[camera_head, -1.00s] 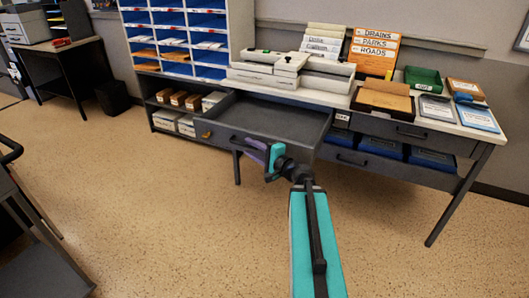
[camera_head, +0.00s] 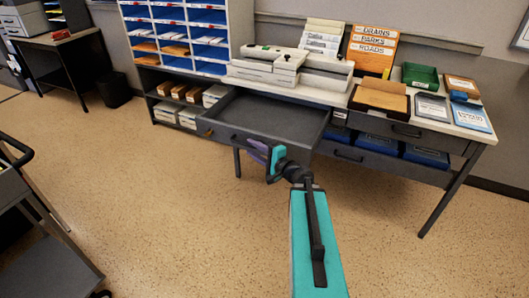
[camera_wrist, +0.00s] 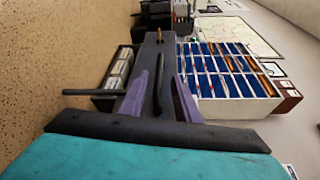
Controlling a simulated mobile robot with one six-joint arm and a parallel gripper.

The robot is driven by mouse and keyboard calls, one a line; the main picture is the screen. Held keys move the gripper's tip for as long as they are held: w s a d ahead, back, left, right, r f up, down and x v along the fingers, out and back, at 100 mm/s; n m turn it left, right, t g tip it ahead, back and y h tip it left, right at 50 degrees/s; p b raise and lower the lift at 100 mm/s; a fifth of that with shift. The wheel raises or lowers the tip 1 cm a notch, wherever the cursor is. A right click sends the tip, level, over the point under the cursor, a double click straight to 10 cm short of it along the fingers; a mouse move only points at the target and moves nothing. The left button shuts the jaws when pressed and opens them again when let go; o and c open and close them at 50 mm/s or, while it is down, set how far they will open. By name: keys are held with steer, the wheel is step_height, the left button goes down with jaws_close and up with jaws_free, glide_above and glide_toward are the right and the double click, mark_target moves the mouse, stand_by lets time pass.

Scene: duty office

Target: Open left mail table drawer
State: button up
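The left mail table drawer (camera_head: 285,143) is pulled well out from under the mail table (camera_head: 341,97), and its inside looks empty. My gripper (camera_head: 256,153) is at the drawer's front, near its middle. In the wrist view the two purple fingers of my gripper (camera_wrist: 160,88) stand apart, with the dark drawer handle (camera_wrist: 157,96) showing in the gap between them. The drawer front (camera_wrist: 148,65) lies just beyond the fingertips. I cannot tell whether a finger touches the handle.
A blue-slotted mail sorter (camera_head: 190,35) stands at the table's left. Papers, an orange sign (camera_head: 372,47) and a green tray (camera_head: 421,76) rest on the table. A dark cart (camera_head: 45,240) stands at lower left. The floor (camera_head: 160,215) in front is clear.

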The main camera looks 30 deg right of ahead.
steer(key=shift+s+r+p, duration=0.25)
steer(key=shift+s+p, duration=0.3)
steer(key=shift+p, duration=1.8)
steer(key=shift+s+d+r+p, duration=0.15)
steer(key=shift+s+p, duration=0.45)
steer(key=shift+s, duration=0.7)
steer(key=shift+s+d+p, duration=0.2)
steer(key=shift+s+p, duration=0.35)
steer(key=shift+s, duration=0.7)
